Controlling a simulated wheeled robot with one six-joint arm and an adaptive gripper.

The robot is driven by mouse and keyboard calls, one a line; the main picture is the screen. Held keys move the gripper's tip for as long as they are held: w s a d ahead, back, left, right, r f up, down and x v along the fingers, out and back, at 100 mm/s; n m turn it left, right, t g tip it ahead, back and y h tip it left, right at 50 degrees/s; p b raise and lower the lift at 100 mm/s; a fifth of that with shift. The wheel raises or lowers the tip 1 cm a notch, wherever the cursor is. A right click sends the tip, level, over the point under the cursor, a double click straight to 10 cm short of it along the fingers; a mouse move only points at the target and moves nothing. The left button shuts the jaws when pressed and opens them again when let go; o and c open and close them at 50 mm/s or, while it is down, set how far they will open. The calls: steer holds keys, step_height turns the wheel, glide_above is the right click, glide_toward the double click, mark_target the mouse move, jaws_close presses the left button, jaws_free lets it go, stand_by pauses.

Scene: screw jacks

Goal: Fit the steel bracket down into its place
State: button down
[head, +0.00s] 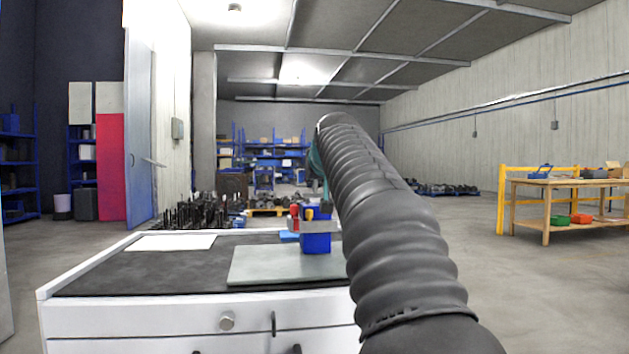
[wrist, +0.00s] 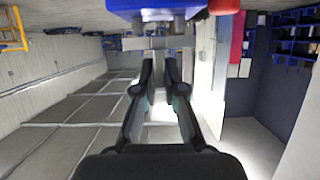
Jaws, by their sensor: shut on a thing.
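The steel bracket (wrist: 118,42) is a flat grey piece between the fingertips of my gripper (wrist: 160,55) in the wrist view. My gripper is shut on it. A blue block (wrist: 165,8) shows at the top edge of that upside-down view, close to the bracket, with short grey posts between them. In the head view the blue block (head: 316,243) stands on a grey plate (head: 255,265), and the bracket (head: 322,227) shows as a grey band across it. My arm hides the gripper there. I cannot tell whether the bracket touches the block or is seated.
A white sheet (head: 172,242) lies on the dark bench top (head: 135,268), whose left part is mostly clear. A wooden table (head: 565,183) and yellow rail stand far right.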

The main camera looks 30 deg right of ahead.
steer(key=shift+f+b, duration=0.65)
steer(key=shift+f, duration=0.25)
steer(key=c, duration=1.2)
jaws_free()
steer(key=v, duration=1.2)
steer(key=shift+a+r, duration=0.1)
